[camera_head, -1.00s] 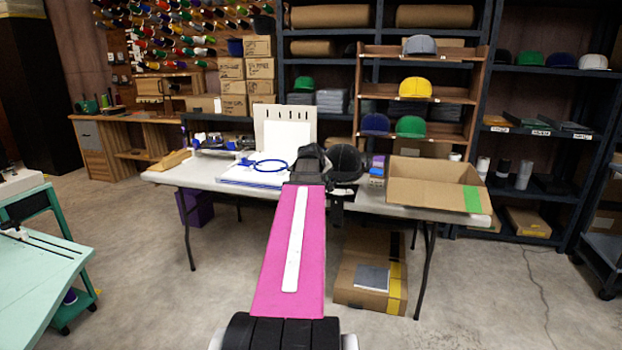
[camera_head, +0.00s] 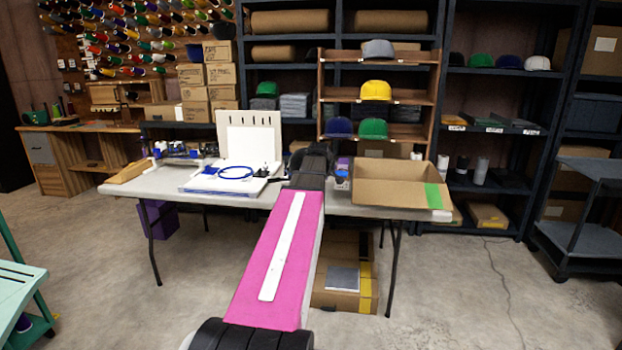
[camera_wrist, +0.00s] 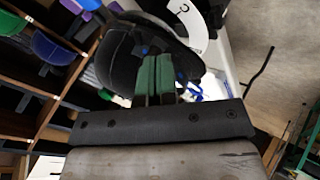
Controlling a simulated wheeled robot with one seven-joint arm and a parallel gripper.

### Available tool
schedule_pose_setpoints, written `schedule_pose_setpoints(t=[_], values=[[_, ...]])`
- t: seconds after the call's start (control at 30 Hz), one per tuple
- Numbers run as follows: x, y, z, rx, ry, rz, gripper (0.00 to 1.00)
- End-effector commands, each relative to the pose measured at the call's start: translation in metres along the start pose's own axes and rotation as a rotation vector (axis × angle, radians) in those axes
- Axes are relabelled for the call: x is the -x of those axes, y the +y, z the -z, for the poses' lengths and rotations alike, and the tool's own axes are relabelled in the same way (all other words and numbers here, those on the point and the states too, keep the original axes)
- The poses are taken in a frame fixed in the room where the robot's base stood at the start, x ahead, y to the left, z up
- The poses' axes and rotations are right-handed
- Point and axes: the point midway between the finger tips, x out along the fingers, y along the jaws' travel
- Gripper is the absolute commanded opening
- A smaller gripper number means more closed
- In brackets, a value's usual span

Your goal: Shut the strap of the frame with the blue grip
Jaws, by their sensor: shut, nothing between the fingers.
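My gripper (camera_wrist: 157,78) has its two green fingers together in the wrist view, shut and empty. Its tips lie in front of a black cap (camera_wrist: 118,62), and I cannot tell whether they touch it. Small blue bits show beside the fingertips, but I cannot make out whether they belong to the blue grip. A white curved piece with a dark mark (camera_wrist: 190,22) is just beyond the cap. In the head view my arm hides the gripper and most of the cap. A device with blue parts (camera_head: 178,150) stands at the table's left. The strap is not clearly seen.
The folding table (camera_head: 160,186) carries a white board with a blue hoop (camera_head: 235,172) and an open cardboard box (camera_head: 390,184) at the right. Shelves with caps (camera_head: 375,91) stand behind. A cardboard box (camera_head: 335,300) lies under the table. A green cart (camera_head: 20,285) is at the left.

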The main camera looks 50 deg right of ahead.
Motion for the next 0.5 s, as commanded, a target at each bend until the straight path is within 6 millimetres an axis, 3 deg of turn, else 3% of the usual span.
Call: schedule_pose_setpoints(t=[0.5], values=[[-0.029, 0.062, -0.017, -0.002, -0.001, 0.001, 0.00]])
